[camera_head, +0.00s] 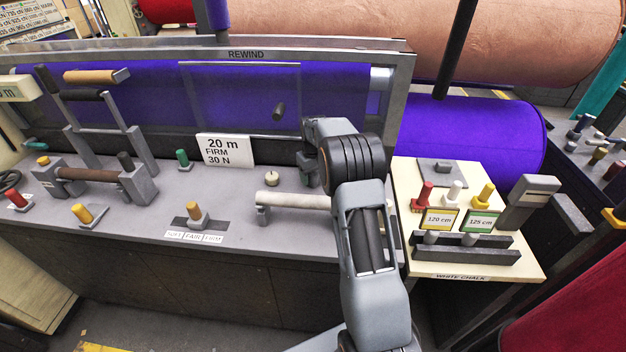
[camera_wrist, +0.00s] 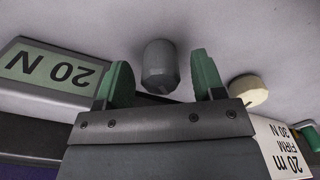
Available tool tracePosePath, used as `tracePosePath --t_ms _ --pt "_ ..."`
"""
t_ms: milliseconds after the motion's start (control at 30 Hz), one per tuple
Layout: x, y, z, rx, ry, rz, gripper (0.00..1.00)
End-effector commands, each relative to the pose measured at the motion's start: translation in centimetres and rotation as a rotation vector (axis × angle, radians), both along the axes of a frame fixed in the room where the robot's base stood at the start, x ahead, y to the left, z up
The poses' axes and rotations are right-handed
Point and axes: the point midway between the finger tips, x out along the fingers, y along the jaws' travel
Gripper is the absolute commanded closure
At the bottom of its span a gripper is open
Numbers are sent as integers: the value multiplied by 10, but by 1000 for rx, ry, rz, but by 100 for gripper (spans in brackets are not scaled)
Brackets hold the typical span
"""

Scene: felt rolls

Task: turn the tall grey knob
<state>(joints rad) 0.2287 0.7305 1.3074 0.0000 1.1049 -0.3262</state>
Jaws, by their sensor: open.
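In the wrist view a tall grey knob (camera_wrist: 160,68) stands on the light grey panel. My gripper (camera_wrist: 160,60) is open there, with one green finger on each side of the knob in the picture. Gaps show between the knob and both fingers, so they are apart from it. I cannot tell how far down the fingers reach along the knob. In the head view my gripper (camera_head: 307,172) is low over the right part of the console, and the grey knob is hidden behind my arm.
A short cream knob (camera_wrist: 248,91) stands close to the right finger; it also shows in the head view (camera_head: 272,178). A white card (camera_head: 225,150) and a pale bar (camera_head: 295,202) are near. A 20 N display (camera_wrist: 48,68) is at the left of the wrist view.

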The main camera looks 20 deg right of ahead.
Motion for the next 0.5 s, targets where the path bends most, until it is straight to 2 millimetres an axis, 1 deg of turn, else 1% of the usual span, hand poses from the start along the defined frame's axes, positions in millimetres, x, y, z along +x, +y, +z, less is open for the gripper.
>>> tracePosePath --t_ms 100,200,500 --pt "0 0 -11 0 0 -1 37" --pt "0 0 -16 0 -1 -1 37" --pt "0 0 -19 0 -1 -1 37"
